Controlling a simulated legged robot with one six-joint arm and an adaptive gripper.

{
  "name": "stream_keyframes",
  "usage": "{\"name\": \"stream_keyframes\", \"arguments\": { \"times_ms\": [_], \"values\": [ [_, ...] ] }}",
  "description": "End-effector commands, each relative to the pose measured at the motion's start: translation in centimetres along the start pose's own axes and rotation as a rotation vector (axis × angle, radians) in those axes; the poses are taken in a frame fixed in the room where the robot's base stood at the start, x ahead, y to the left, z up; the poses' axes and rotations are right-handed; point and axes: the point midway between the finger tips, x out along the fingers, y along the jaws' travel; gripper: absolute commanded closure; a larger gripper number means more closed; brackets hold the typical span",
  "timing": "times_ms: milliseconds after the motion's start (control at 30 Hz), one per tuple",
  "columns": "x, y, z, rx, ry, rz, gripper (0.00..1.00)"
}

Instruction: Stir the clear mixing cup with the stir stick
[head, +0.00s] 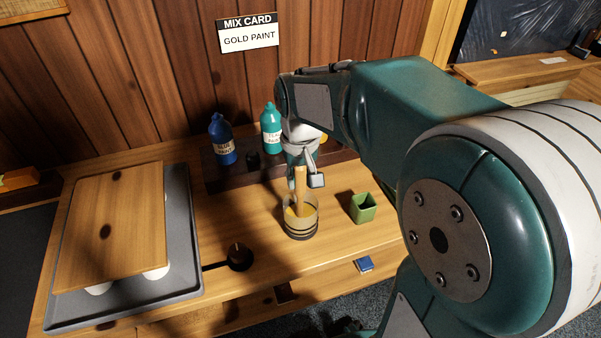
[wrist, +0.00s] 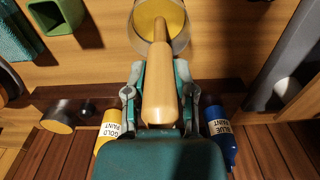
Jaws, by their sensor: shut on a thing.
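The clear mixing cup (head: 301,229) stands upright on the wooden bench and holds yellow-gold contents. The stir stick (head: 300,184) is a light wooden rod standing nearly upright, with its lower end inside the cup. My gripper (head: 306,178) is above the cup and shut on the stick's upper part. In the wrist view the stir stick (wrist: 159,82) runs between the fingers of my gripper (wrist: 160,92) to the yellow contents of the cup (wrist: 181,42). The stick's tip is hidden in the contents, so its depth cannot be told.
A green square container (head: 363,208) stands right of the cup. A dark round pot (head: 239,258) is front left. Blue (head: 222,142) and teal (head: 270,130) bottles stand behind. A grey tray (head: 186,270) under a raised wooden board (head: 120,215) fills the left. A mix card (head: 248,33) reads gold paint.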

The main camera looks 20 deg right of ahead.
Motion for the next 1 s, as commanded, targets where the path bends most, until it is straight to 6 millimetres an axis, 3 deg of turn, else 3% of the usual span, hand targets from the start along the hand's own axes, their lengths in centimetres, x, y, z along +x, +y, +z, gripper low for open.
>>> {"name": "stream_keyframes", "arguments": {
  "times_ms": [367,1000],
  "values": [
    [-0.2,0.0,0.1,0.0,0.001,0.0,0.99],
    [-4.6,0.0,0.1,0.0,0.002,0.0,0.99]
  ]
}}
